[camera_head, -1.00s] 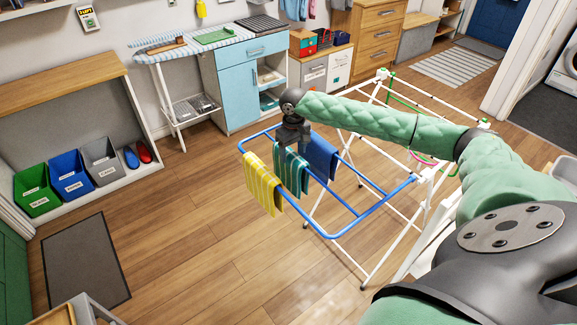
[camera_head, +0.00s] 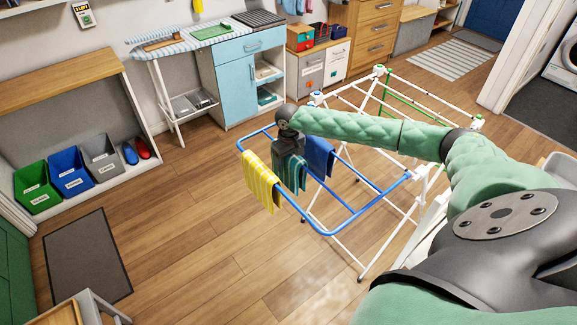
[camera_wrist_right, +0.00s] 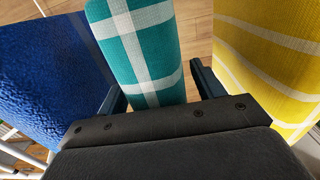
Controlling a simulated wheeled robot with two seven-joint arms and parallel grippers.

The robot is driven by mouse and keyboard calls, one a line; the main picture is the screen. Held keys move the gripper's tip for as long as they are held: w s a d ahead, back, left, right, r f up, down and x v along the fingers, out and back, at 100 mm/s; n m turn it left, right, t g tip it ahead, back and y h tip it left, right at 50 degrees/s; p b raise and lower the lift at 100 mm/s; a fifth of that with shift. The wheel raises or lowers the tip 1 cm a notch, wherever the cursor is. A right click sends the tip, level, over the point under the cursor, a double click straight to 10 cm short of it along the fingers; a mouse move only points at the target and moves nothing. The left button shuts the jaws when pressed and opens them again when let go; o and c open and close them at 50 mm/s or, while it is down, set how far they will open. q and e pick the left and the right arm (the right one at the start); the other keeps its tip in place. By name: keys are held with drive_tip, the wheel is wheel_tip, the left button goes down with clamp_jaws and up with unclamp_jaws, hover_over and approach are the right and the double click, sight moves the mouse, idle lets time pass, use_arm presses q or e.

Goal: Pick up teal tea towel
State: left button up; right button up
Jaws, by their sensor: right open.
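The teal tea towel (camera_head: 290,174) with pale stripes hangs over the blue rail of the drying rack (camera_head: 358,214), between a yellow striped towel and a dark blue one. In the right wrist view the teal towel (camera_wrist_right: 140,50) lies between the two open fingers of my right gripper (camera_wrist_right: 160,88), with a gap at its right side. My right gripper (camera_head: 286,152) is at the top of the towel in the head view, where it hides part of the towel and rail. My left gripper is not in view.
The yellow towel (camera_head: 261,181) and the dark blue towel (camera_head: 320,157) hang close on either side; in the wrist view the yellow (camera_wrist_right: 270,60) and blue (camera_wrist_right: 50,70) ones flank the fingers. Open wooden floor (camera_head: 200,240) lies in front of the rack.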

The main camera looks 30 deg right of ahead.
drive_tip(key=c, duration=1.1)
